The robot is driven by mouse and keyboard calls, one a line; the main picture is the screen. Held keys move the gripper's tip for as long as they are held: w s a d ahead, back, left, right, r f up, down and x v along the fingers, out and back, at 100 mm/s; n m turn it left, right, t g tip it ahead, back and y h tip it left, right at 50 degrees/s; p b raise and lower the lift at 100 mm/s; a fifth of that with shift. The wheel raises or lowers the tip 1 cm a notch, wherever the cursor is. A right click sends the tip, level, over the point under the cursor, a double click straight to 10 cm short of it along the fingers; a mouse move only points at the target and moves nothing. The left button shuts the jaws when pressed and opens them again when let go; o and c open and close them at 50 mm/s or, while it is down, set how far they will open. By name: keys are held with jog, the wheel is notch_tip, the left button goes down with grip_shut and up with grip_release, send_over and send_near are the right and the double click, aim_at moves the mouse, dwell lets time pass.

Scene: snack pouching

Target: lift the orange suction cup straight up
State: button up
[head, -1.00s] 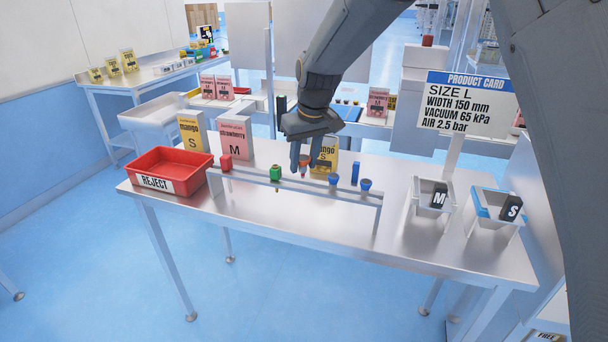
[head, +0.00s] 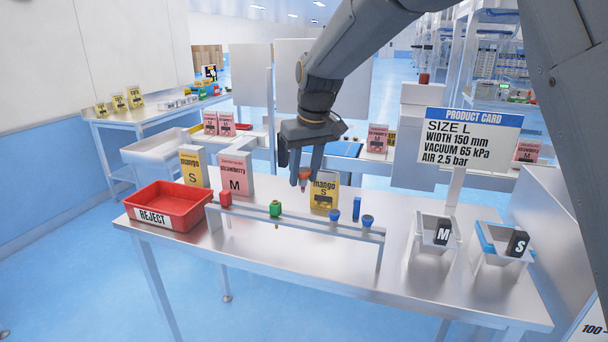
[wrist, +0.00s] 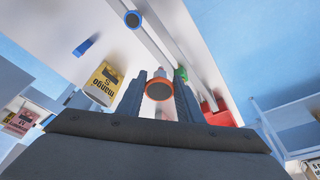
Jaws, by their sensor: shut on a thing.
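The orange suction cup (head: 304,173) is held between the fingers of my gripper (head: 305,180), above the long raised rail (head: 300,222). A visible gap separates the cup from the rail. In the wrist view my gripper (wrist: 159,95) is shut on the cup (wrist: 159,90), whose round orange rim faces the camera between the two fingers. The fingers partly hide the cup in the head view.
The rail carries a red piece (head: 225,199), a green piece (head: 275,209) and two blue cups (head: 334,215) (head: 367,221). A mango pouch box (head: 324,190) stands close behind. A red reject bin (head: 168,206) is left; two small bins (head: 437,230) (head: 494,246) are right.

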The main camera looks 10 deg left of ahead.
aim_at(303, 169)
jog(key=shift+r+p, duration=1.35)
jog(key=shift+r, duration=0.55)
jog(key=shift+d+f, duration=0.1)
